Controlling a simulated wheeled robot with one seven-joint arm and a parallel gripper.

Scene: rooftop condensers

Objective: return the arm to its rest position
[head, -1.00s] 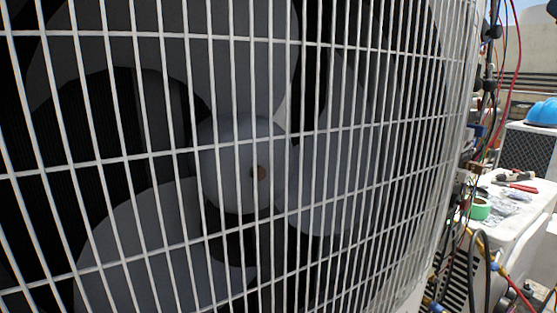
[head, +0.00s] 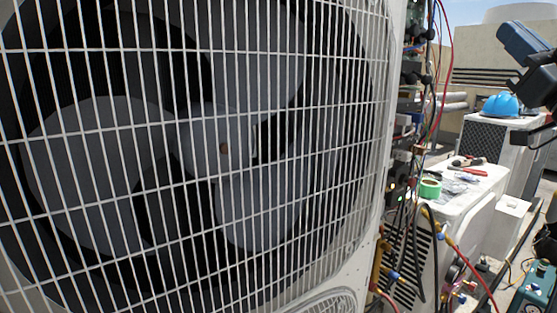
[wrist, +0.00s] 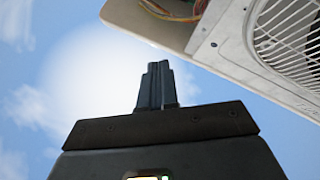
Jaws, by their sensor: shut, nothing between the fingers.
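My gripper (wrist: 157,72) shows in the wrist view with its two dark fingers pressed together, pointing up against the sky. Nothing is between the fingers. A pale condenser casing (wrist: 150,22) with a fan grille (wrist: 285,38) passes across the top right of that view, apart from the fingertips in the picture. In the head view I cannot make out the fingertips.
A large condenser grille (head: 225,235) fills the left and middle of the head view, very close. Wires and hoses (head: 405,245) hang at its right side. Beyond are a white unit with green tape (head: 430,187), a blue helmet (head: 500,105) and a teal box (head: 533,290).

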